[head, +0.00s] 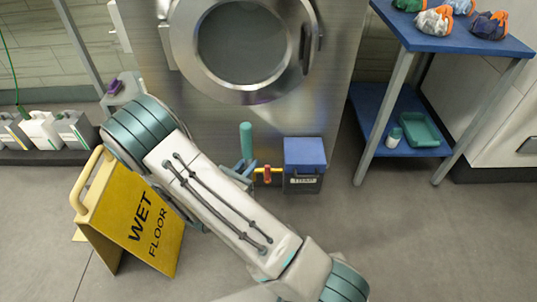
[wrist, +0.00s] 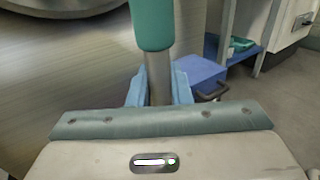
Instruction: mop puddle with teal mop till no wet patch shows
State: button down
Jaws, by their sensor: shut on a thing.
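The teal mop stands near the front of the steel machine, and its teal handle grip (head: 246,138) sticks up above my arm in the head view. In the wrist view the teal grip (wrist: 152,22) is at the top, with a bare metal pole (wrist: 158,80) below it. The pole looks upright. My gripper (wrist: 158,92) is shut on this pole, with a blue finger on each side; in the head view my gripper (head: 242,172) is partly covered by my arm. The mop's lower end is hidden. I see no puddle in either view; my arm covers much of the floor.
A yellow wet floor sign (head: 140,218) stands left of my arm. A blue shelf table (head: 455,40) stands at right. Floor at lower right is clear.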

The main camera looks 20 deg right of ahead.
jog(key=shift+r+p, duration=0.9)
jog(key=shift+r, duration=0.45)
